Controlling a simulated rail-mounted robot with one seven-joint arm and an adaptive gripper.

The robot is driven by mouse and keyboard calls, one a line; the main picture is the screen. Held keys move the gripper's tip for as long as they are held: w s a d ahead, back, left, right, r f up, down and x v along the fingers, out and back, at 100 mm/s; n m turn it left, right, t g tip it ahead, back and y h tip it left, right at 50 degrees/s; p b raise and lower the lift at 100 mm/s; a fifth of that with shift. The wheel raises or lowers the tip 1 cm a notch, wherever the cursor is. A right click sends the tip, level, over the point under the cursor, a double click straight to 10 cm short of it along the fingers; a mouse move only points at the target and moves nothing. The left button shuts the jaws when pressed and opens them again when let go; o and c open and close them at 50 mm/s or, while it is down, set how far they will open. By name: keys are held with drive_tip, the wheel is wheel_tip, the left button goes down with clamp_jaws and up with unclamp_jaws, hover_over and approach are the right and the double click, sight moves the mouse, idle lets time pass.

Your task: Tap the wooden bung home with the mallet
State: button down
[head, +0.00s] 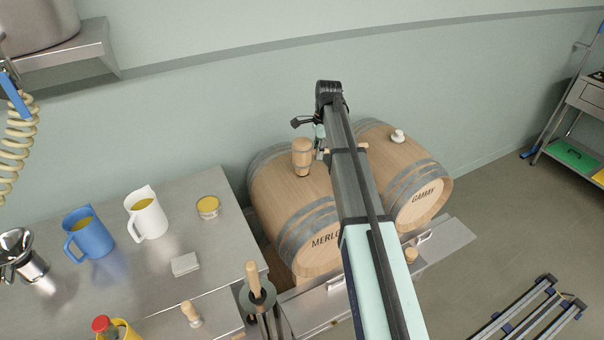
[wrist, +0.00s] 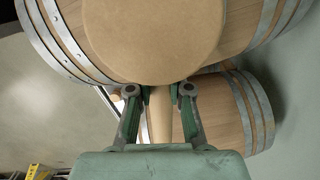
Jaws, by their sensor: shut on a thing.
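My gripper (head: 321,148) is shut on the handle (wrist: 160,118) of the wooden mallet. The mallet's barrel-shaped head (head: 302,156) stands upright above the top of the Merlot barrel (head: 280,200), left of my gripper. Its round face (wrist: 155,35) fills the upper middle of the wrist view. A stretch of handle shows right of my arm (head: 361,146). The mallet's lower end is dark; I cannot tell whether it touches anything. No bung shows clearly on the Merlot barrel; the spot under the mallet head is hidden.
The Gamay barrel (head: 425,180) lies to the right with a white stopper (head: 397,136) on top. The steel table (head: 110,275) at left holds a blue jug (head: 88,240), a white jug (head: 147,220), a tin (head: 208,207) and a wooden peg (head: 191,314). Another wooden piece (head: 411,255) sits in front.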

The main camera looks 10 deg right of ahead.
drive_tip(key=shift+r+p, duration=1.5)
drive_tip(key=shift+r, duration=1.8)
